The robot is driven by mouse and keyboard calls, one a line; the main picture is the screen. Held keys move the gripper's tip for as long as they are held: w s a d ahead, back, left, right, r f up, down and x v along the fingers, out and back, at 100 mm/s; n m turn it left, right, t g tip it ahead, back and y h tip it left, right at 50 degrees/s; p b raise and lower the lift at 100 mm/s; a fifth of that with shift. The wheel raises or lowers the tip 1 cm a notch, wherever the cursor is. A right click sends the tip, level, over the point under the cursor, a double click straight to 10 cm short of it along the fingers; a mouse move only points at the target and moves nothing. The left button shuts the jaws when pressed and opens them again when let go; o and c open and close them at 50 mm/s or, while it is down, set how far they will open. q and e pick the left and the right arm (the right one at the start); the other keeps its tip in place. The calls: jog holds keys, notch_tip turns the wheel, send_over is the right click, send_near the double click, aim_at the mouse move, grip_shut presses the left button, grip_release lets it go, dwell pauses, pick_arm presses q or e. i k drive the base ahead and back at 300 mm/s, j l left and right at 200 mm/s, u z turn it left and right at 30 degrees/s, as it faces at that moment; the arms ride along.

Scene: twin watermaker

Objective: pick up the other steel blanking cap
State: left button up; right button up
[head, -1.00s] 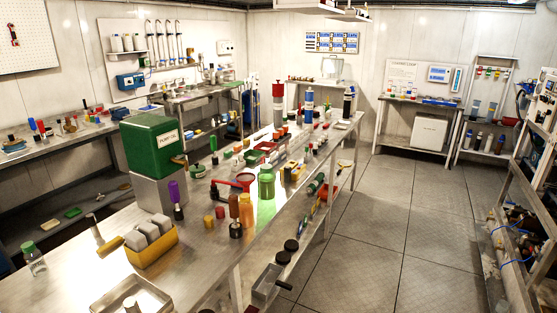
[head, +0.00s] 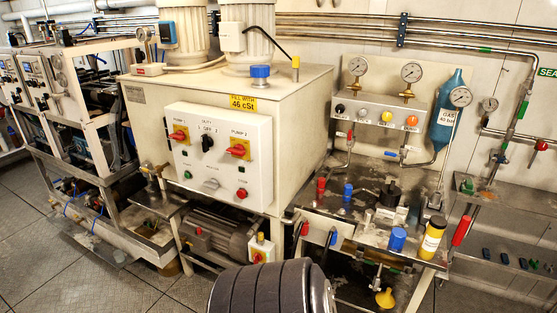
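I cannot make out a steel blanking cap for certain in the head view. A steel work surface (head: 350,222) stands right of centre with several small fittings on it. Among them are small pale metal pieces (head: 367,217), too small to identify. A blue cap (head: 397,239) and a yellow bottle with a dark top (head: 432,237) stand at its front right. A black knobbed fitting (head: 390,191) is near its middle.
A large cream tank unit (head: 290,95) with a white pump control box (head: 218,155) fills the centre. A gauge panel (head: 380,115) is behind the work surface. A grey motor (head: 218,235) sits low under the tank. A metal frame rack (head: 80,130) is left. Open floor (head: 50,260) lies front left.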

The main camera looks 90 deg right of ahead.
aim_at(369, 214)
jog(key=z, duration=3.5)
